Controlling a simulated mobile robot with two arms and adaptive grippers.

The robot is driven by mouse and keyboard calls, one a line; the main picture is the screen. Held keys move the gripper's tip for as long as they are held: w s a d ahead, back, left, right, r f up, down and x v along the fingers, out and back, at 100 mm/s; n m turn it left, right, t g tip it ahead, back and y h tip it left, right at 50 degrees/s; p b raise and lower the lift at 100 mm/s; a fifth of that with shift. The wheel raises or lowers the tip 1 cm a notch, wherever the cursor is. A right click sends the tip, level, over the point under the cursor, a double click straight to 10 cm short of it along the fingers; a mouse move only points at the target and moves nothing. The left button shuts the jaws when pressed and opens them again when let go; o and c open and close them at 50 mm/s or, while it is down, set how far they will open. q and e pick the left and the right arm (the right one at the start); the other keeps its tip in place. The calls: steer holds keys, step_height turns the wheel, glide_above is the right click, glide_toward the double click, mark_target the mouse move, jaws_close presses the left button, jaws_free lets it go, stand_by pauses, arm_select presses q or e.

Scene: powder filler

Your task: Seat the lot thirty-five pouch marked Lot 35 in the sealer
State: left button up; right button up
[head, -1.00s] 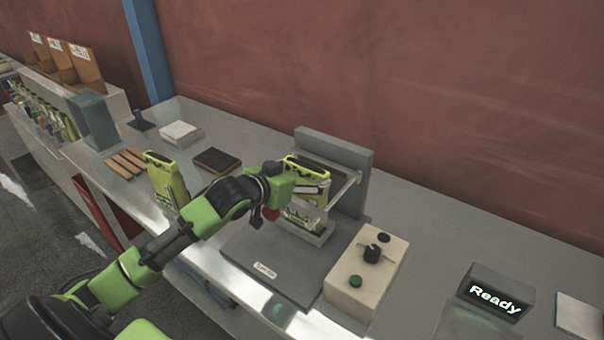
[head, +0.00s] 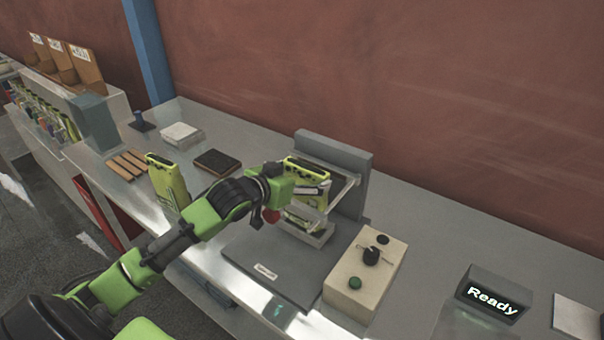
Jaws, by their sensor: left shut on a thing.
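A yellow-green pouch (head: 304,171) stands in the sealer, between its clear front guard and the grey back plate (head: 362,175). My left gripper (head: 296,190) is shut on this pouch from the left side, near its upper part. The pouch's lower part sits at the clear tray of the sealer (head: 318,236); whether it touches the bottom I cannot tell. Its lot marking is not readable. A second yellow-green pouch (head: 166,182) stands on the bench to the left, behind my left arm. My right gripper is not in view.
A beige control box (head: 366,270) with a black knob and green button stands right of the sealer. A display (head: 494,294) reads "Ready". A dark pad (head: 217,161), wooden strips (head: 126,165) and a white block (head: 180,134) lie at the left.

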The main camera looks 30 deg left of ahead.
arm_select(q)
steer(key=shift+r, duration=0.1)
stand_by(0.6)
steer(key=shift+p, duration=0.4)
steer(key=shift+p, duration=0.35)
steer(key=shift+f+b, duration=0.75)
steer(key=shift+f, duration=1)
steer(key=o, duration=1.8)
steer(key=shift+c, duration=0.2)
steer(key=shift+s+f, duration=0.15)
steer(key=shift+f, duration=0.05)
steer(key=v, duration=1.2)
steer(key=shift+r, duration=0.3)
